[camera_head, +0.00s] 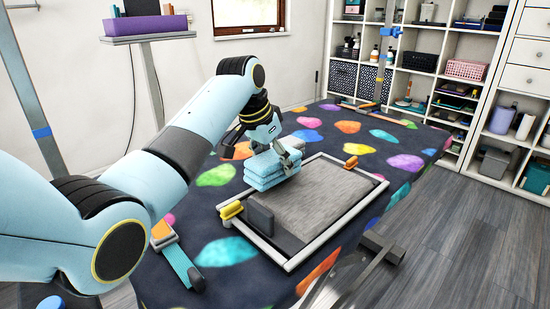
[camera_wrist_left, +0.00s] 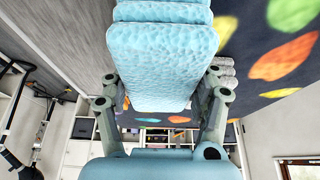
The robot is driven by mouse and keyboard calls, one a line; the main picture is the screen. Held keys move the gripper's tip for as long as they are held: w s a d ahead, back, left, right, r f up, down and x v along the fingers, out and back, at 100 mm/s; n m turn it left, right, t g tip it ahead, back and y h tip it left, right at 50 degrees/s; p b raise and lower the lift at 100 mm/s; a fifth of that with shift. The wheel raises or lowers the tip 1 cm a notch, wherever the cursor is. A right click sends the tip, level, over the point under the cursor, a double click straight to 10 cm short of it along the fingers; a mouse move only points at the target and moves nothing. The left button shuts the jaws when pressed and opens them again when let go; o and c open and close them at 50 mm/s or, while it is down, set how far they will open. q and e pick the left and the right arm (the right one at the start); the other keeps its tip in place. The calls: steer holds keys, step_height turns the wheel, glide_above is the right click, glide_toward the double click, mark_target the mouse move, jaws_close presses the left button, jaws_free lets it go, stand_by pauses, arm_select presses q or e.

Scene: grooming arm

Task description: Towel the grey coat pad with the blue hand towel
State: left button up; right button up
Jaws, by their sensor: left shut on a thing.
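The blue hand towel (camera_head: 268,168) is a folded light-blue stack at the left edge of the framed pad. My left gripper (camera_head: 285,158) is shut on it from above and behind. In the left wrist view the towel (camera_wrist_left: 160,62) fills the space between the two fingers of the left gripper (camera_wrist_left: 162,100). The grey coat pad (camera_head: 325,197) lies flat inside a pale frame (camera_head: 355,207) on the table. I cannot tell whether the towel touches the pad or frame. My right gripper does not show.
The table has a dark cover with coloured spots (camera_head: 225,252). A yellow clamp (camera_head: 231,210) and a dark block (camera_head: 261,214) sit at the frame's near left. An orange-and-teal tool (camera_head: 178,255) lies on the table's left. Shelves (camera_head: 430,60) stand behind.

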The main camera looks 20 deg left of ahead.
arm_select(q)
steer(key=shift+f, duration=0.55)
steer(key=s+d+p, duration=0.1)
steer(key=d, duration=0.1)
steer(key=s+d+p, duration=0.1)
steer(key=d+p, duration=0.1)
steer(key=s+d+p, duration=0.1)
steer(key=d+p, duration=0.1)
steer(key=d, duration=0.1)
steer(key=shift+d+r, duration=0.1)
steer(key=shift+d, duration=0.2)
steer(key=shift+s+d+p, duration=0.1)
steer(key=shift+p, duration=0.25)
